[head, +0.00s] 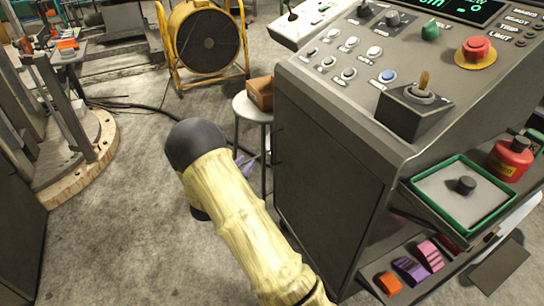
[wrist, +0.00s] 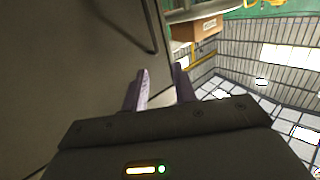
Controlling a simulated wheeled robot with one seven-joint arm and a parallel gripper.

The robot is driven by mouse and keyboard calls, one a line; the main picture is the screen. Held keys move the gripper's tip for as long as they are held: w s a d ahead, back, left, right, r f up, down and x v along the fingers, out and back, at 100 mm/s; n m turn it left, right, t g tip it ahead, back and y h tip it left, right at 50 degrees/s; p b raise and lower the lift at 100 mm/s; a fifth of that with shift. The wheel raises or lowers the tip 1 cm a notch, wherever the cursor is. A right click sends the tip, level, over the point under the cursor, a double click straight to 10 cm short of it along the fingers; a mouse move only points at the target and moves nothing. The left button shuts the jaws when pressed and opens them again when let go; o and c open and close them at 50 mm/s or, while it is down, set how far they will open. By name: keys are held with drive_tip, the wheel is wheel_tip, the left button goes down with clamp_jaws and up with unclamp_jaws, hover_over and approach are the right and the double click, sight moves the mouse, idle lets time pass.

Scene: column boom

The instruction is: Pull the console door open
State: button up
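The grey console (head: 330,120) stands at the right in the head view, with a sloped panel of buttons on top. Its flat dark grey left face (head: 325,175) looks closed; I cannot make out the door's seams for certain. In the wrist view a large grey panel (wrist: 60,70) fills the left, with a dark bent bar like a handle (wrist: 153,25) on it. My gripper (wrist: 162,76) has two purple fingers apart with nothing between them, below the bar and close to the panel. In the head view my arm hides most of it; purple fingertips (head: 246,164) show beside the console.
A round stool (head: 251,108) with a cardboard box (head: 261,93) stands close behind the console's left face. A yellow drum fan (head: 207,40) is further back. The open shelf (head: 385,275) and green-rimmed tray (head: 420,205) are at right. Concrete floor (head: 110,230) is clear at left.

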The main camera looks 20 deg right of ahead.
drive_tip(key=shift+s+d+f+m+h+b, duration=0.1)
drive_tip(key=shift+s+f+m+h+b, duration=0.1)
drive_tip(key=shift+f, duration=0.3)
drive_tip(key=shift+s+f+m+h+b, duration=0.1)
drive_tip(key=shift+f+h, duration=0.1)
drive_tip(key=shift+f, duration=0.25)
drive_tip(key=b+x, duration=0.4)
drive_tip(key=x, duration=1.3)
drive_tip(key=shift+d+f+b, duration=0.15)
drive_tip(key=shift+d+b, duration=0.05)
drive_tip(key=shift+b, duration=0.2)
clamp_jaws()
